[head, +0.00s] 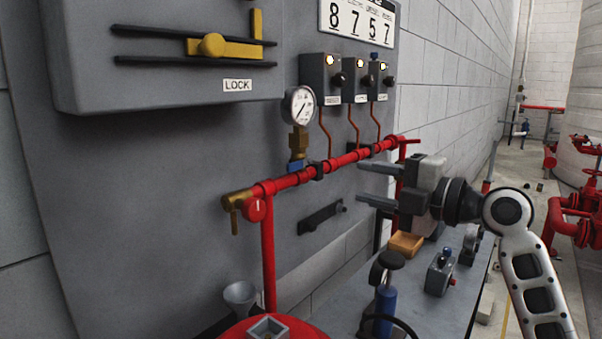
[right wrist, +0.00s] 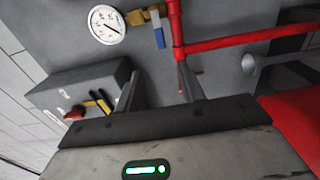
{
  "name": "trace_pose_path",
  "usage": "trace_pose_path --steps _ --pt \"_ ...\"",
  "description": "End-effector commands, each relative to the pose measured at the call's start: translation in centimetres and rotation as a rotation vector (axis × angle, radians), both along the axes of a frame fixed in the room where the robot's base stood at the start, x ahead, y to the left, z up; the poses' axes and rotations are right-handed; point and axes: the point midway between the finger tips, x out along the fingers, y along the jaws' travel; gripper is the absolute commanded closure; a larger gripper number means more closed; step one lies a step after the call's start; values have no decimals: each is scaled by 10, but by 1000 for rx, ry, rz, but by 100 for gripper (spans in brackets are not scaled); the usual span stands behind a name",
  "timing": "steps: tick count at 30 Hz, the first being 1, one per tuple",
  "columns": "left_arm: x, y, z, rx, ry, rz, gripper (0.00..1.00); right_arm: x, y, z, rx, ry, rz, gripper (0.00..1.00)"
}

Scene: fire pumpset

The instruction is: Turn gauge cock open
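The round white gauge (head: 299,105) stands on a brass fitting (head: 299,140) above the red pipe (head: 330,165). The cock's blue handle (head: 296,166) is at the foot of the brass, just above the pipe. In the right wrist view, the gauge (right wrist: 108,24), brass (right wrist: 148,15) and blue handle (right wrist: 159,37) show, with the handle crosswise to the gauge-to-pipe line. My right gripper (head: 362,184) is open and empty, right of the handle and apart from it. In the right wrist view its fingers (right wrist: 157,82) point toward the handle. My left gripper is out of view.
A grey panel (head: 150,180) stands behind the pipe. A brass valve (head: 235,205) is at the pipe's left end. Below are a workbench (head: 350,300) with an orange tray (head: 405,244), and a funnel (head: 240,296). A lever cabinet (head: 80,85) juts out upper left.

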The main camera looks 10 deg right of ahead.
Motion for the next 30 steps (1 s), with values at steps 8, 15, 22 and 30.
trace_pose_path --steps 8,15,22,30 --pt "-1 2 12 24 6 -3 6 39 40 4 7 4 2 61" --pt "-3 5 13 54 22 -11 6 75 77 3 6 6 1 61" --pt "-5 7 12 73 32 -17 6 99 100 2 4 4 -1 61" --pt "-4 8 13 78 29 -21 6 106 107 0 2 4 -2 61"
